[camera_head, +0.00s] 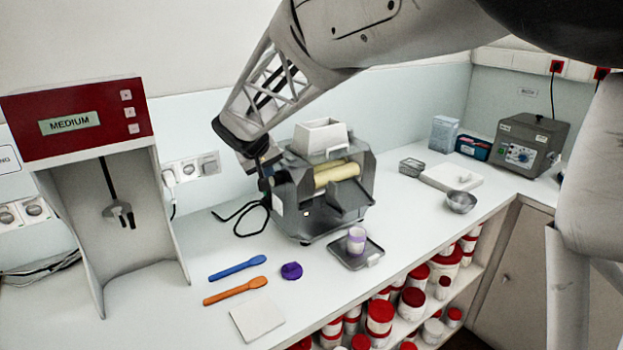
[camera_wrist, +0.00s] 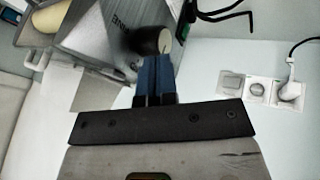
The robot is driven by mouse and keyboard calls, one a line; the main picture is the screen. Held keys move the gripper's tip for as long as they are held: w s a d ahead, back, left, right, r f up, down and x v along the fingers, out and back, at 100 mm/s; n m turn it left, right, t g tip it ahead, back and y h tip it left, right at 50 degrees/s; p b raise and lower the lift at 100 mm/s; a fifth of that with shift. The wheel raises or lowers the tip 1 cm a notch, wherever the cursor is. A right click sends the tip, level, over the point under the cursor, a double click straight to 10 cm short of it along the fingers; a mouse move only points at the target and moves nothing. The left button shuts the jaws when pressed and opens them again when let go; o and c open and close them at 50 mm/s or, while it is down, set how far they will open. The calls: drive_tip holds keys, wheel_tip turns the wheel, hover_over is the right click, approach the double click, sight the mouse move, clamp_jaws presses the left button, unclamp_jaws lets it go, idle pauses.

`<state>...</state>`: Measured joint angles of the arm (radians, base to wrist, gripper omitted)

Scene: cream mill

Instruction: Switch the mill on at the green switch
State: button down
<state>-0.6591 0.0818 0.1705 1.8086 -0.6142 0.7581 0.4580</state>
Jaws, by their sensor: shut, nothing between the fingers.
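The grey mill (camera_head: 318,222), with pale rollers and a white hopper on top, stands on the white counter in the head view. Its grey side also fills the upper left of the wrist view (camera_wrist: 92,38). My gripper (camera_head: 265,181) is at the mill's left side, reaching down from above. In the wrist view my gripper (camera_wrist: 154,62) has its blue fingers together and empty. The fingertips overlap a dark round knob (camera_wrist: 150,40) with a pale end on the mill's side; I cannot tell whether they touch.
A cup (camera_head: 356,240) stands on a grey tray (camera_head: 346,259) before the mill. A blue spatula (camera_head: 237,268), orange spatula (camera_head: 235,291) and purple lid (camera_head: 291,271) lie at front left. A black cable (camera_head: 240,225) lies left of the mill. A red-topped mixer (camera_head: 78,122) stands further left.

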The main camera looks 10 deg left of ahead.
drive_tip(key=w+a+f+n, duration=0.1)
drive_tip(key=a+f, duration=0.4)
drive_tip(key=a, duration=0.5)
drive_tip(key=shift+w+a, duration=0.15)
drive_tip(key=w+d+f, duration=0.3)
drive_tip(key=w+f, duration=0.5)
drive_tip(key=shift+w+d+f, duration=0.2)
drive_tip(key=shift+w+f, duration=0.05)
drive_tip(key=shift+f, duration=0.05)
idle(0.3)
idle(0.4)
drive_tip(key=shift+w+d, duration=0.2)
